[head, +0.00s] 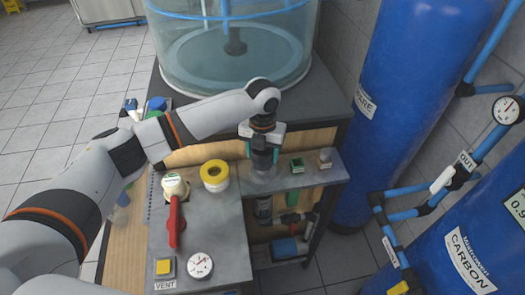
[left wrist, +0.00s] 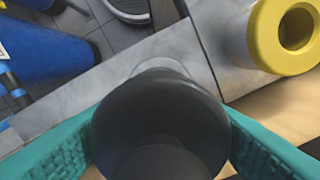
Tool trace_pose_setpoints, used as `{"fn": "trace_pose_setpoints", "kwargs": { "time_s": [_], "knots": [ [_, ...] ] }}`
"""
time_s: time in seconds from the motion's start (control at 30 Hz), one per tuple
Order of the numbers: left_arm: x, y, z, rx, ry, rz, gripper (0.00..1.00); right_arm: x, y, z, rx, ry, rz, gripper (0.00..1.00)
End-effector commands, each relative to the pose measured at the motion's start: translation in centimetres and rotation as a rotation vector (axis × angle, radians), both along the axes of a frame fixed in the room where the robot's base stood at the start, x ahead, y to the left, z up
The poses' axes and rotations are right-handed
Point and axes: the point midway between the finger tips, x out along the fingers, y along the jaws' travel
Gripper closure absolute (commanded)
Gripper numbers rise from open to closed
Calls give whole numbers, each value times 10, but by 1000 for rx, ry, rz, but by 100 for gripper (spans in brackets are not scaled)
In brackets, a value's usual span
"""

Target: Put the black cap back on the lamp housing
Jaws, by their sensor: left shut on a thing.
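My left gripper (head: 262,154) is shut on the black cap (head: 260,161), with a teal finger on either side. The cap fills the middle of the left wrist view (left wrist: 160,115), large and dark. In the head view the cap is directly above a pale, clear-looking cylinder (head: 262,181) at the narrow shelf, which appears to be the lamp housing. A pale rim (left wrist: 163,70) shows just past the cap in the left wrist view. The cap hides most of the housing, so I cannot tell whether they touch. My right gripper is out of view.
A red-handled valve (head: 174,215) is farther left. A green block (head: 297,165) and a small grey-brown item (head: 325,157) sit right on the shelf. A clear tank (head: 235,45) stands behind.

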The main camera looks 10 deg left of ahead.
Motion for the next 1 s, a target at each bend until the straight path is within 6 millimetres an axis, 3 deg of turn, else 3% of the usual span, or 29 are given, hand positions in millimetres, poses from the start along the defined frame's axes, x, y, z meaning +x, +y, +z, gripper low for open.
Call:
{"fn": "trace_pose_setpoints", "kwargs": {
  "time_s": [1.0],
  "knots": [
    [0, 0, -4, 0, 1, 0, 63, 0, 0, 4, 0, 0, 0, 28]
  ]
}}
